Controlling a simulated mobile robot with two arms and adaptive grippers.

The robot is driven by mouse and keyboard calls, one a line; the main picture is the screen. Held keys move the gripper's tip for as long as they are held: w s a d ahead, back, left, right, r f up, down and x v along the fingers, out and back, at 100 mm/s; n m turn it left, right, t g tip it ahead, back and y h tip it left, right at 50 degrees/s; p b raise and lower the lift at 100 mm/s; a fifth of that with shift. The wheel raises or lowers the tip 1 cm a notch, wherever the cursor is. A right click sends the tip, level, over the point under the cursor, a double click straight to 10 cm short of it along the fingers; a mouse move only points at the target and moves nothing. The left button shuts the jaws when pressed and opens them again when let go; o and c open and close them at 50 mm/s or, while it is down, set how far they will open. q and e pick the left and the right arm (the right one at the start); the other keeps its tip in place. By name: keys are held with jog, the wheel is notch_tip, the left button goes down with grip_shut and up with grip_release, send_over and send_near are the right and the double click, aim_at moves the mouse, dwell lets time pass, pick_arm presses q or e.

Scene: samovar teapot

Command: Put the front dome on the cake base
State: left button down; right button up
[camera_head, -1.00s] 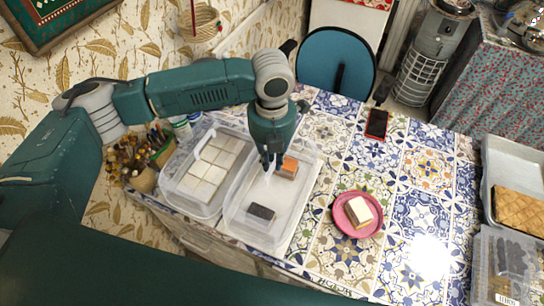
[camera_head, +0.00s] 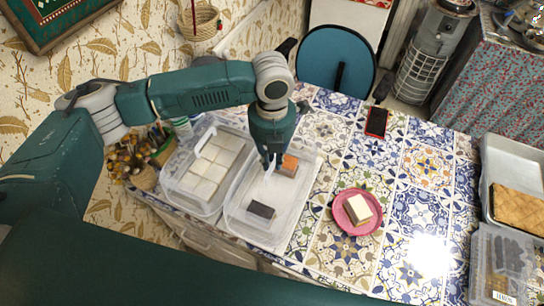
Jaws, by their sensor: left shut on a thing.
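My left gripper (camera_head: 271,163) points down over the right-hand clear container. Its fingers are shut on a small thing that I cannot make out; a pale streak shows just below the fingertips. In that container an orange-topped block (camera_head: 290,165) lies just right of the fingers, and a dark brown block (camera_head: 261,210) lies nearer the front. I cannot tell which thing is the front dome. A brown block with a white top (camera_head: 358,208), likely the cake base, sits on a pink plate (camera_head: 344,225) right of the container. My right gripper is out of view.
A second clear container (camera_head: 172,196) with pale square pieces stands on the left. A red-edged phone (camera_head: 377,121) lies farther back. A metal tray (camera_head: 492,163) and a clear box (camera_head: 482,278) stand at the right. The tiled table (camera_head: 325,255) is clear around the plate.

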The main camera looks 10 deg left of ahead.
pick_arm(q)
jog(key=shift+p, duration=0.35)
dwell(0.3)
jog(key=c, duration=1.6)
grip_release()
jog(key=shift+f, duration=0.1)
notch_tip(320, 180, up, 12)
jog(key=shift+r, duration=0.1)
